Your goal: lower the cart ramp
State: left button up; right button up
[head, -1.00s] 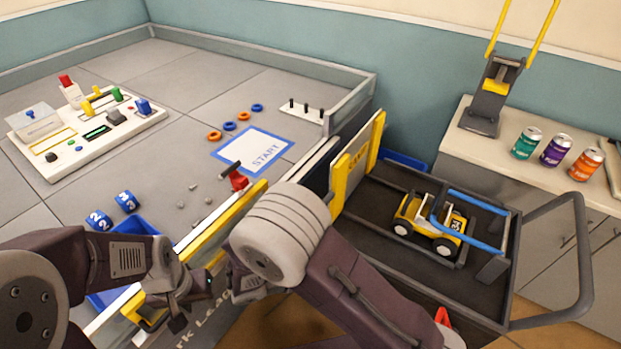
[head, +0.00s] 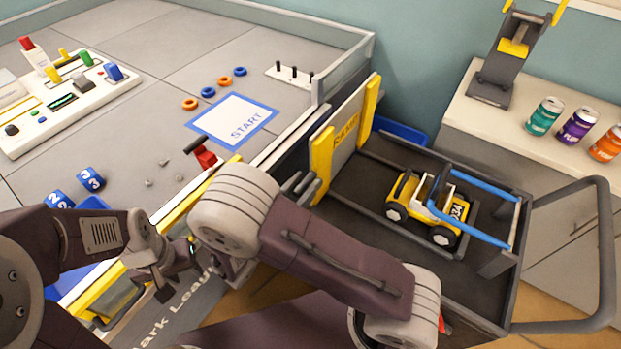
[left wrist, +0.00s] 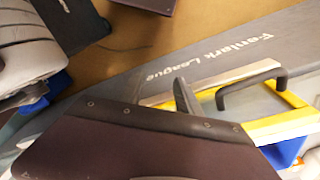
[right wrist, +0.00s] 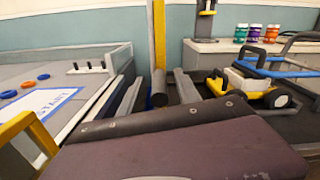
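The cart (head: 375,268) stands right of the field. Its ramp (head: 346,142), a panel with yellow edges and lettering, stands upright at the cart's field-side end. My right gripper (head: 298,186) is open at the ramp's near edge. In the right wrist view its fingers (right wrist: 158,92) lie on either side of the ramp's yellow edge (right wrist: 159,40), with gaps visible. My left gripper (left wrist: 161,95) appears open and empty near a dark handle (left wrist: 252,85) on a yellow frame; the head view shows it low by the field wall.
A yellow toy car (head: 428,208) sits on the cart bed near a blue bar (head: 474,217). Cans (head: 545,115) stand on the counter at right.

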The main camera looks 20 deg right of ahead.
jog(key=shift+x, duration=1.2)
grip_shut()
dwell(0.5)
